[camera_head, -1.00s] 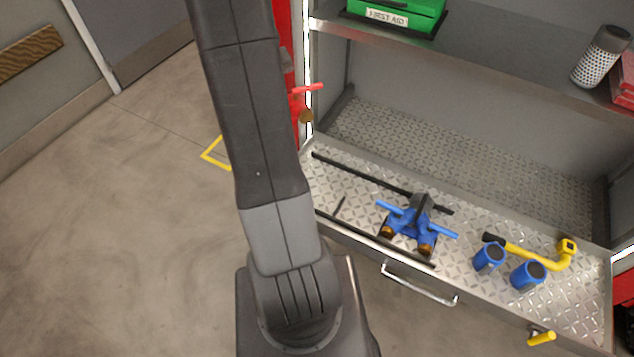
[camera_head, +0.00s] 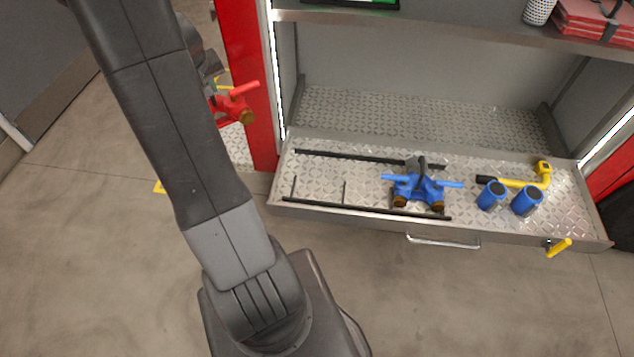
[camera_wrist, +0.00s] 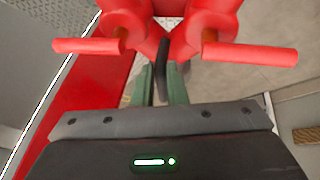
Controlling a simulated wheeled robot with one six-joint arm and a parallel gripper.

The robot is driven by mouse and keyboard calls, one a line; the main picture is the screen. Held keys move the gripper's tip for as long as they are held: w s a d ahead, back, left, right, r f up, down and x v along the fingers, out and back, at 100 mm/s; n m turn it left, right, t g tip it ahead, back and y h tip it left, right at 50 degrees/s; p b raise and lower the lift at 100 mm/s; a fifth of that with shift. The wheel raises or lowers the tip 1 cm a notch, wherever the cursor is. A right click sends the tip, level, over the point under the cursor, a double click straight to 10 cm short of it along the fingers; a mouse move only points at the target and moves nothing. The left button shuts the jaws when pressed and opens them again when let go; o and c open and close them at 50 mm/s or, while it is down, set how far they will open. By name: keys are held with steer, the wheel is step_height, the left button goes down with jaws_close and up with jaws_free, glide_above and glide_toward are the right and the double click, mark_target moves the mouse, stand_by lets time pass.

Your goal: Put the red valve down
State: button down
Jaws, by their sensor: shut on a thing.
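The red valve (camera_head: 236,108) is in the air left of the drawer in the head view, beside the red cabinet post. In the wrist view the red valve (camera_wrist: 178,30) fills the top, with a handle bar reaching out on each side. My gripper (camera_wrist: 161,82) is shut on it, its two greenish fingers around a dark piece at the valve's near side. In the head view my arm hides most of the gripper and part of the valve.
The open metal drawer (camera_head: 330,178) holds a blue double valve (camera_head: 420,188), two blue cylinders (camera_head: 491,196) and a yellow-handled tool (camera_head: 520,183). Black rails and thin upright pins stand at its left part, which has bare floor. The red post (camera_head: 247,70) is close to the held valve.

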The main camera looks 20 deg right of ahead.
steer(key=s+d+f+m+g+h+b, duration=0.1)
steer(key=s+d+f+m+b, duration=0.3)
steer(key=d+b, duration=0.45)
steer(key=s+d+f+m+h+b, duration=0.1)
steer(key=s+d+f+b, duration=0.5)
steer(key=d+b, duration=0.25)
steer(key=s+d+f+m+g+h+b, duration=0.1)
steer(key=s+d+f+m+b, duration=0.3)
steer(key=d+b, duration=0.45)
step_height(320, 180, down, 10)
steer(key=s+a+b, duration=0.1)
steer(key=b, duration=0.3)
steer(key=shift+a+n, duration=0.25)
steer(key=shift+n, duration=0.15)
steer(key=shift+s+f, duration=0.1)
steer(key=c, duration=1.5)
jaws_free()
steer(key=shift+s+f, duration=0.1)
steer(key=shift+s, duration=0.05)
steer(key=shift+o, duration=0.2)
steer(key=p+v, duration=0.2)
steer(key=v, duration=1)
steer(key=shift+p, duration=0.35)
